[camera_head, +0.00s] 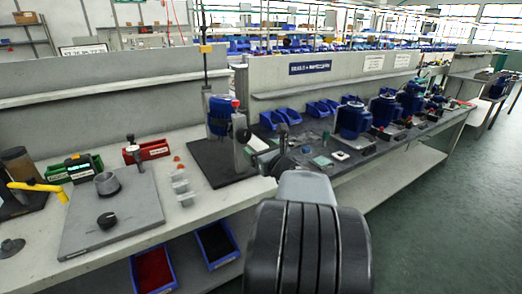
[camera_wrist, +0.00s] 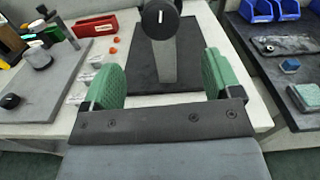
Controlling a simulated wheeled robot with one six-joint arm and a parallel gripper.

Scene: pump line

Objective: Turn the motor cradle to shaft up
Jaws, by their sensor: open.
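The motor cradle (camera_head: 238,137) has a grey upright on a dark base plate (camera_head: 205,167), with a red knob on top. A blue motor (camera_head: 218,112) sits in it; its shaft direction is unclear. In the wrist view, the cradle shows as a grey upright (camera_wrist: 163,66) topped by a round black disc with a white mark (camera_wrist: 158,20). The motor is not visible there. My gripper (camera_wrist: 160,66) is open, its two green pads apart on either side of the upright in that picture. Nothing is between the pads at their near end. Contact with the cradle is not evident.
Left on the bench are a grey plate with a ring and black knob (camera_head: 112,215), red (camera_head: 148,150) and green bins, a yellow-handled tool (camera_head: 38,188) and small clear parts. Right of a gap, another bench carries several blue motors (camera_head: 353,118) and blue bins (camera_head: 281,117).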

